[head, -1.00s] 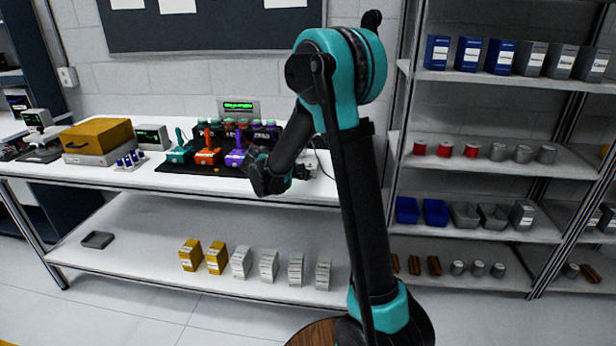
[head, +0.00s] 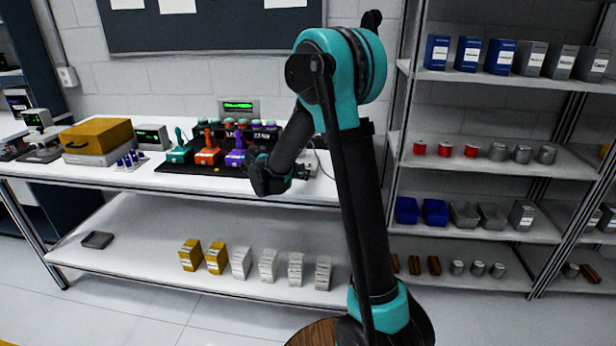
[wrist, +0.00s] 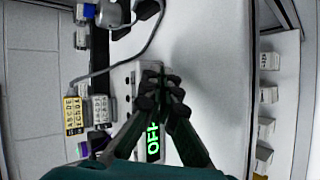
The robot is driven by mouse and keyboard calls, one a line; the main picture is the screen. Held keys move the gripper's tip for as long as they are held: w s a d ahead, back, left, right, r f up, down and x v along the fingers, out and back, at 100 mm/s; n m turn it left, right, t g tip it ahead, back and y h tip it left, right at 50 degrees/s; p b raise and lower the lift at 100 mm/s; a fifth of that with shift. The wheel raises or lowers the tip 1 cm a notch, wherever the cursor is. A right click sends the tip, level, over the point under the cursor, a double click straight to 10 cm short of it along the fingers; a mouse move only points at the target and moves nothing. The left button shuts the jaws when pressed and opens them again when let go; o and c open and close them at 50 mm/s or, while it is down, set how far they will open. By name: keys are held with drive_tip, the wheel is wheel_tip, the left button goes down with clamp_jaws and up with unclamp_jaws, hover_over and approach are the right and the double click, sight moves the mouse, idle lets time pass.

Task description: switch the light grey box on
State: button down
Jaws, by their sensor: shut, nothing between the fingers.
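The light grey box (wrist: 121,84) lies under my gripper in the wrist view. Its display (wrist: 153,143) reads OFF in green letters. My gripper (wrist: 160,82) is shut and empty, with its fingertips over the box's upper part. The fingers hide much of that part, including any switch beneath them, and I cannot tell whether they touch it. In the head view my gripper (head: 264,181) is above the right part of the bench, and the box (head: 308,167) shows only partly beside it.
A grey cable (wrist: 110,69) runs near the box. A yellow label block (wrist: 73,115) lies to the left in the wrist view. Teal, orange and purple joystick units (head: 207,156) stand left of my gripper on the bench (head: 90,178). Clear bench lies right of the box in the wrist view.

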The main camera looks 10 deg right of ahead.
drive_tip(key=shift+w, duration=0.1)
idle(0.3)
drive_tip(key=shift+w+d, duration=0.15)
drive_tip(key=shift+w, duration=0.15)
drive_tip(key=shift+s, duration=0.4)
idle(0.3)
drive_tip(key=shift+s+a, duration=0.1)
drive_tip(key=shift+a, duration=0.1)
drive_tip(key=shift+s+a, duration=0.3)
drive_tip(key=shift+s, duration=0.6)
drive_tip(key=shift+s+a, duration=0.3)
drive_tip(key=shift+s, duration=0.65)
drive_tip(key=shift+s+a, duration=0.3)
drive_tip(key=shift+s, duration=0.6)
